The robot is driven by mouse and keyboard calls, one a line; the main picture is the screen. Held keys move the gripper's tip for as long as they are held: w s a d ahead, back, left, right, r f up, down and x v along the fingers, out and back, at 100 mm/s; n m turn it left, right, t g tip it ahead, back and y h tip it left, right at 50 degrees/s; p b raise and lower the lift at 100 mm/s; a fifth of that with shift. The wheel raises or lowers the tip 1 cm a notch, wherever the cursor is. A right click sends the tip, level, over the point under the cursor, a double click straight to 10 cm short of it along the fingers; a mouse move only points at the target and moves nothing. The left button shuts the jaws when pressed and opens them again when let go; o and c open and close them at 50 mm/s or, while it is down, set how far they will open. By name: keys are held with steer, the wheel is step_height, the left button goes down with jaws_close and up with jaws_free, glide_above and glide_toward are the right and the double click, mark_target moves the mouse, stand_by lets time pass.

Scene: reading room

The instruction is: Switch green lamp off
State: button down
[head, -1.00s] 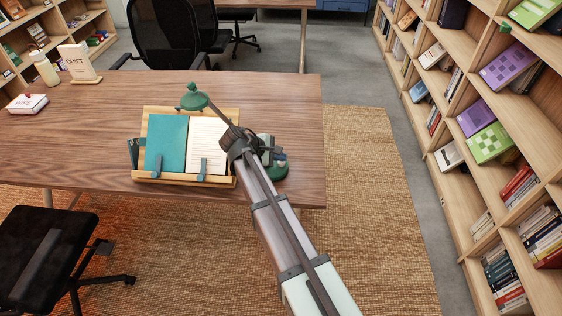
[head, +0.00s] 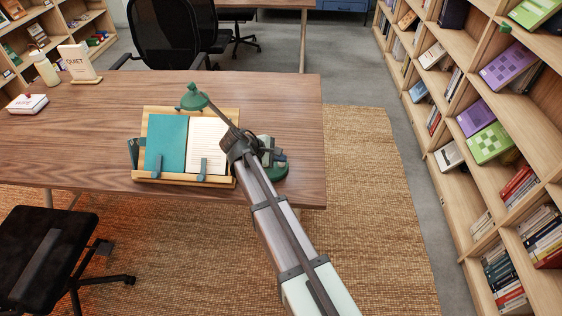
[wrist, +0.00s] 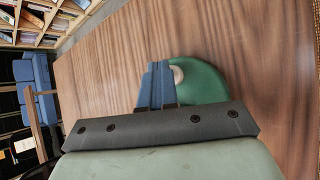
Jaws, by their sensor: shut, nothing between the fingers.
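The green lamp stands at the front right of the desk. Its green shade (head: 193,98) hangs at the left, above an open book on a stand. Part of its thin arm shows before my arm hides the rest. Its round green base (head: 277,173) is partly hidden by my gripper (head: 280,156). In the wrist view the base (wrist: 205,84) lies just right of my gripper (wrist: 158,66), with a round beige button (wrist: 178,75) beside the fingertips. My gripper is shut and empty. I cannot tell whether it touches the button, or whether the lamp is lit.
The open book (head: 206,143) rests on a wooden stand (head: 185,180) left of my arm. Bookshelves stand right.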

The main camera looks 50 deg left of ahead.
mark_target(279, 164)
stand_by(0.3)
steer(key=shift+r, duration=0.75)
steer(key=shift+r, duration=2.95)
